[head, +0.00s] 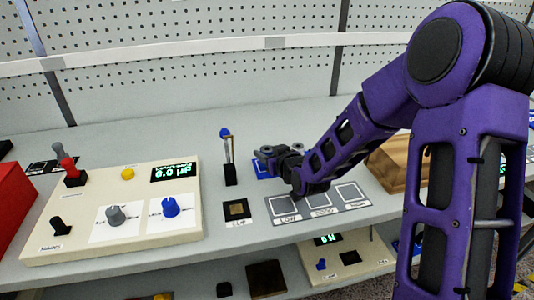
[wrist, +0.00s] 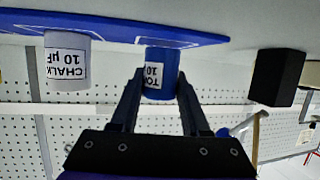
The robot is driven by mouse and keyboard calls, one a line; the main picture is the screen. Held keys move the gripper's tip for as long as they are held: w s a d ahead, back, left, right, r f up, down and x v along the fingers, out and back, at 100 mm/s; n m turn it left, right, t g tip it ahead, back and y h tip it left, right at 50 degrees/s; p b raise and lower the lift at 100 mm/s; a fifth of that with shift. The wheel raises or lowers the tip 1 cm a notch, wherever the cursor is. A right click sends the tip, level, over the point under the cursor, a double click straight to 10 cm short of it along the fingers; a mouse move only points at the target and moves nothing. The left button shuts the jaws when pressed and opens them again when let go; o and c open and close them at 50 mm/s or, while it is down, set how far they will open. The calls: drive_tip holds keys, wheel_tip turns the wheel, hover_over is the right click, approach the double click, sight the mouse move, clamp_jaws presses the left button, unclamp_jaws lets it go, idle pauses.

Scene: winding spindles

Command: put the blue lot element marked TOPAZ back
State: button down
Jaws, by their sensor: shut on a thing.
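The blue lot element (wrist: 165,57) is a blue cylinder with a white label that reads "TO…" and "10", the rest cut off by a finger. My gripper (wrist: 162,76) is shut on it. The wrist picture is upside down. The element's base is at or very close to the blue mat (wrist: 110,27) with white outlines; I cannot tell whether it touches. A white cylinder marked CHALK 10 µF (wrist: 67,65) stands on the same mat, apart from it. In the head view my gripper (head: 272,160) is over the blue mat (head: 262,170) and hides the element.
A black holder (head: 230,174) with an upright blue-topped tool stands left of my gripper. A grey plate with outlined squares (head: 321,211) lies in front. A cream control box (head: 130,215) with knobs is at left. A wooden block (head: 393,165) is at right behind my arm.

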drive_tip(key=shift+f, duration=0.15)
drive_tip(key=shift+c, duration=1.9)
unclamp_jaws()
drive_tip(key=shift+s+f, duration=0.1)
drive_tip(key=shift+f, duration=0.05)
drive_tip(key=shift+r+p, duration=0.55)
drive_tip(key=shift+p, duration=0.1)
drive_tip(key=p+v, duration=0.1)
drive_tip(key=v, duration=1.1)
drive_tip(key=shift+r, duration=0.2)
